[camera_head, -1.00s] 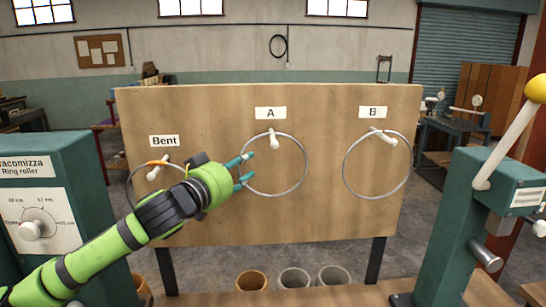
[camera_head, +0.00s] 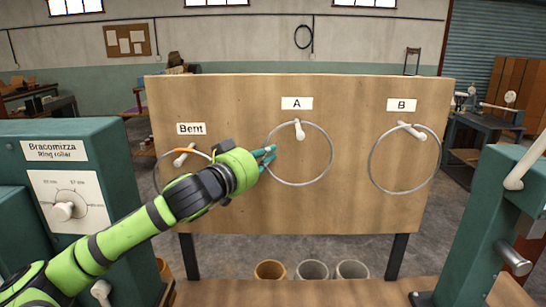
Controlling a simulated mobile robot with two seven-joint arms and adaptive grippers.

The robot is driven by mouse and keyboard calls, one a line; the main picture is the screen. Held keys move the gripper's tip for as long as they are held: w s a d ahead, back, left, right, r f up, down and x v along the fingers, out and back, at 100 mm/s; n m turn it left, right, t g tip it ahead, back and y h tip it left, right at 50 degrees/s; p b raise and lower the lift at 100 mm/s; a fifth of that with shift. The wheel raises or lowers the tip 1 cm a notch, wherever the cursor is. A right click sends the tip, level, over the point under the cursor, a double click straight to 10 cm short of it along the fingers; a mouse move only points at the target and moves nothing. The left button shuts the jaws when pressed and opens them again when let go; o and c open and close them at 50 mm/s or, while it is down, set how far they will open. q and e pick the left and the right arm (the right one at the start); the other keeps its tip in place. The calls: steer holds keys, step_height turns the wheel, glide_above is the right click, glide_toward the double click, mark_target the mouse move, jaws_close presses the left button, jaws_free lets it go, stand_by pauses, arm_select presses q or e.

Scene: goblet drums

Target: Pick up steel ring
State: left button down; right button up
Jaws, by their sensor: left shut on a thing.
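A thin steel ring (camera_head: 331,155) hangs from a peg (camera_head: 299,130) under the label "A" (camera_head: 297,103) on an upright wooden board (camera_head: 300,215). My left gripper (camera_head: 270,158), with teal fingers, is shut on the left edge of this ring. A second steel ring (camera_head: 372,172) hangs from a peg under the label "B" (camera_head: 401,105). My right gripper is not in view.
A green ring roller machine (camera_head: 60,145) stands at the left, another green machine (camera_head: 475,220) at the right. Several cups, including an orange one (camera_head: 270,270), stand below the board. The board's lower middle is bare.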

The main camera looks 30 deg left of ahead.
arm_select(q)
step_height(320, 180, up, 10)
steer(key=shift+f+p, duration=0.2)
steer(key=shift+p, duration=0.15)
steer(key=shift+s+d, duration=0.1)
steer(key=s+d+r+b, duration=0.1)
steer(key=s+d+r, duration=0.2)
steer(key=s, duration=0.4)
steer(key=s+d+r, duration=0.3)
steer(key=s+d, duration=0.3)
steer(key=s, duration=0.2)
steer(key=shift+d+b, duration=0.15)
steer(key=shift+b, duration=0.25)
stand_by(0.9)
stand_by(0.9)
